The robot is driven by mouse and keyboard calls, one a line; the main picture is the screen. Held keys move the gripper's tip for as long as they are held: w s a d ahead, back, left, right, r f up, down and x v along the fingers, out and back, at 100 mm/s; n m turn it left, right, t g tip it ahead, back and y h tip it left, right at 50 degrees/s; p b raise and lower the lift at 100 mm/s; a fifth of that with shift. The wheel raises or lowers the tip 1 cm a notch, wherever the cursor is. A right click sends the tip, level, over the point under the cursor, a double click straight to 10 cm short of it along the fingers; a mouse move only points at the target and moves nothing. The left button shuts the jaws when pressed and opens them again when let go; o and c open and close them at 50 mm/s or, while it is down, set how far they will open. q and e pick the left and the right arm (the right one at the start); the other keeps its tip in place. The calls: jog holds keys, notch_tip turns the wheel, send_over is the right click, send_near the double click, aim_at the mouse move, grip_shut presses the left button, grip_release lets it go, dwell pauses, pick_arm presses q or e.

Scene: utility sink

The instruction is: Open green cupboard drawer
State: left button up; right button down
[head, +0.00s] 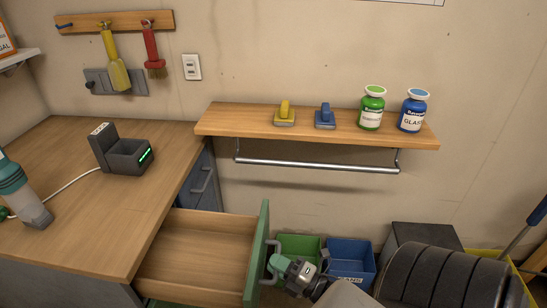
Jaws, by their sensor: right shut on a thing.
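The green cupboard drawer (257,258) is pulled well out from under the wooden counter. Its green front faces right, and its wooden inside (200,247) looks empty. A grey bar handle (271,248) is on the front. My right gripper (277,263) is at the handle, shut on it, with my arm coming in from the lower right. My left gripper is not in view.
A blue drawer (201,183) beside it is closed. A green bin (299,246) and a blue bin (350,259) stand on the floor close by my right gripper. A wooden shelf (230,123) with a metal rail (315,166) hangs above. A charger dock (123,154) stands on the counter.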

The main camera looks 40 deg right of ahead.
jog(key=c, duration=1.1)
grip_release()
jog(key=shift+c, duration=0.2)
jog(key=shift+s, duration=0.1)
jog(key=b+v, duration=0.1)
jog(key=v, duration=0.9)
jog(key=shift+s, duration=0.3)
jog(key=shift+d, duration=0.15)
